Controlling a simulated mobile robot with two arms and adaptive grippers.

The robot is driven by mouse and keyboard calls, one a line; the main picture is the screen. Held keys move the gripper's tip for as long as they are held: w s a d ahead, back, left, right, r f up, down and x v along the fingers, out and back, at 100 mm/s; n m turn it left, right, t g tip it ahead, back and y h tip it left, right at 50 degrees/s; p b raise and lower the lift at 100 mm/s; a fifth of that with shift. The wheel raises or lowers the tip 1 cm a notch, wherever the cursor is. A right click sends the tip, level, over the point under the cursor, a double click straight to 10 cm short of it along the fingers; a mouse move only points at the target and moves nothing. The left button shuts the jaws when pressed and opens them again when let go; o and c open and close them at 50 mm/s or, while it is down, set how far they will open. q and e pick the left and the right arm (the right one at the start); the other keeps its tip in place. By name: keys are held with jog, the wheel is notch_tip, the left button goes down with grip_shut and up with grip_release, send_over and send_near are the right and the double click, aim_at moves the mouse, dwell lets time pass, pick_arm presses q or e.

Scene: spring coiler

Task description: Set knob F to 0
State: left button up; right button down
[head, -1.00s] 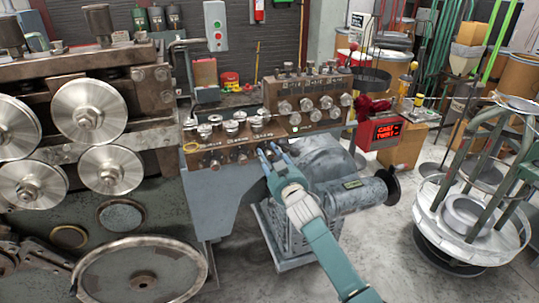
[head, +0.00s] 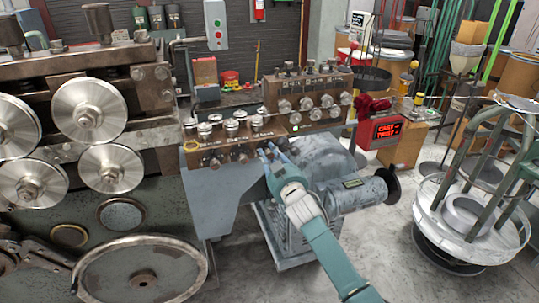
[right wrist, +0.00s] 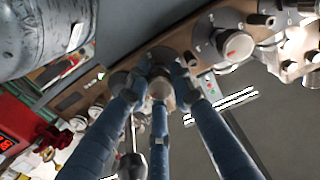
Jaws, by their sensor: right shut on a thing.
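A brown control panel (head: 205,158) on the coiling machine carries rows of small round knobs, with a lower row along its front face. My right gripper (head: 268,154) reaches up to the right end of that lower row. In the right wrist view, its blue fingers (right wrist: 160,82) are closed around a small round knob (right wrist: 160,88); the fingers cover most of it. A neighbouring knob with a dial plate (right wrist: 235,45) shows to the upper right. The knob letters and the held knob's setting are too small or hidden to read. My left gripper is not in view.
Large metal rollers (head: 90,110) fill the left side. A grey motor (head: 350,192) sits just right of my right arm. A red display box (head: 380,132) stands behind it, and a round wire stand (head: 470,215) is at the right. The floor between is clear.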

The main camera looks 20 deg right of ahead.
jog(key=n, duration=0.4)
jog(key=shift+r, duration=0.25)
jog(key=n, duration=0.9)
jog(key=shift+a, duration=0.1)
jog(key=shift+n, duration=1.6)
jog(key=shift+f, duration=0.1)
jog(key=c, duration=1.8)
grip_release()
jog(key=shift+a, duration=0.15)
